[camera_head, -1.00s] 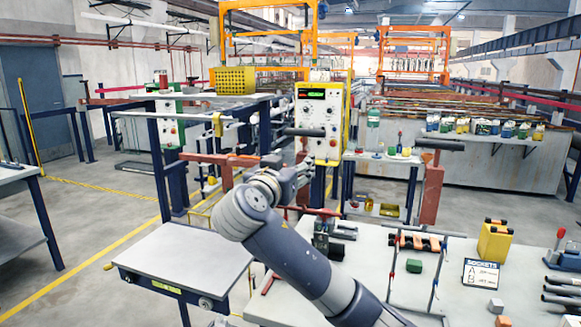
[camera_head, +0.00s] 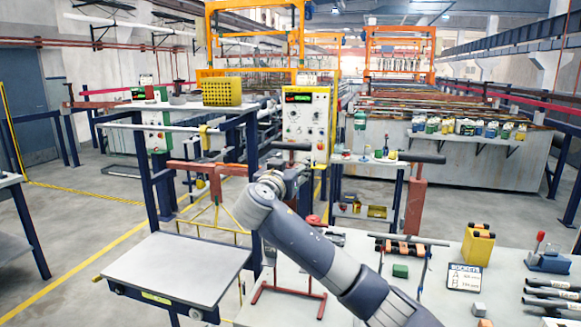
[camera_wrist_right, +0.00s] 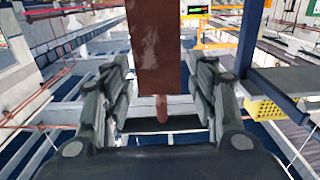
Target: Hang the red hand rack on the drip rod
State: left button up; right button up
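My right gripper (camera_head: 290,180) is above the back edge of the right table. In the right wrist view its two fingers (camera_wrist_right: 160,85) are spread, with a broad red-brown bar ending in a narrow peg (camera_wrist_right: 161,108) seen between them; I cannot tell if it touches them. A thin red frame (camera_head: 290,291) stands or lies on the table below my arm, which hides part of it. I cannot tell if it is the hand rack. A pale horizontal rod (camera_head: 160,128) with a yellow clip, possibly the drip rod, is at the left. My left gripper is out of view.
A grey bench (camera_head: 180,270) stands front left. A red post (camera_head: 415,205) with a dark top bar stands right of my gripper. A red crossbeam (camera_head: 185,168) with yellow wires below is at the left. The right table holds a yellow box (camera_head: 478,245) and a green block (camera_head: 400,271).

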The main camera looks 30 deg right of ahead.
grip_shut()
jog(key=c, duration=0.7)
grip_release()
jog(key=c, duration=0.4)
jog(key=shift+r, duration=0.15)
grip_shut()
jog(key=shift+r, duration=0.35)
jog(key=shift+r+p, duration=0.55)
jog(key=shift+r, duration=0.3)
